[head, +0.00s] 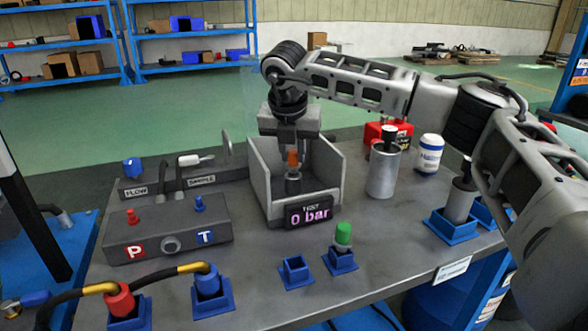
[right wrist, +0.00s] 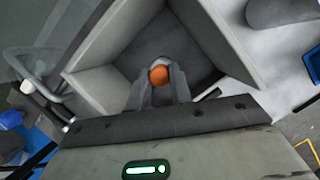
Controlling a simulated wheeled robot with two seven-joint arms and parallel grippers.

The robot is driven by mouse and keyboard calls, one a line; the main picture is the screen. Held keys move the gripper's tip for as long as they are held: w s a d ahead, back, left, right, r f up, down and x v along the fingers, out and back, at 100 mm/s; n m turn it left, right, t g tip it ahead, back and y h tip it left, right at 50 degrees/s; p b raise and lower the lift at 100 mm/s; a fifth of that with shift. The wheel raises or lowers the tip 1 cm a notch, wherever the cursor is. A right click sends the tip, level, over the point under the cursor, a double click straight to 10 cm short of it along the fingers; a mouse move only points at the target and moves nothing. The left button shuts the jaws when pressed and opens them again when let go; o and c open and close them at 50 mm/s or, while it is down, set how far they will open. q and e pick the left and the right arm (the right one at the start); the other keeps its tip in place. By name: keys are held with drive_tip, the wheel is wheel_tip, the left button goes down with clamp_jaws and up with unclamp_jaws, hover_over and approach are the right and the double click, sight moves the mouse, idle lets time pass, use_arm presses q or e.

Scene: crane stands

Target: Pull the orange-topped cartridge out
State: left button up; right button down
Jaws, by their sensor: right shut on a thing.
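The orange-topped cartridge (head: 293,160) stands upright inside a grey open-topped test box (head: 334,183) with a "TEST 0 bar" display on its front. Its orange top (right wrist: 158,75) also shows in the right wrist view, between the fingers. My right gripper (head: 292,178) reaches down into the box from above and is shut on the cartridge. The cartridge's lower end is hidden by the box front and display. My left gripper is not in view.
A green-topped cartridge (head: 343,235) stands in a blue holder, beside an empty blue holder (head: 296,271). A metal cylinder (head: 383,172), a white jar (head: 429,154) and a red case stand right of the box. A grey P/T block (head: 168,228) and hoses are at left.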

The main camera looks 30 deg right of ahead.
drive_tip(key=shift+r+p, duration=0.8)
drive_tip(key=shift+r, duration=0.65)
drive_tip(key=shift+w+r+p, duration=0.2)
drive_tip(key=shift+r+p, duration=0.2)
drive_tip(key=shift+r, duration=0.15)
drive_tip(key=shift+w+r+p, duration=0.15)
drive_tip(key=shift+r+p, duration=0.2)
drive_tip(key=shift+r, duration=0.45)
drive_tip(key=shift+s+r, duration=0.35)
drive_tip(key=shift+s, duration=0.05)
drive_tip(key=shift+w+f, duration=0.15)
drive_tip(key=shift+f, duration=0.15)
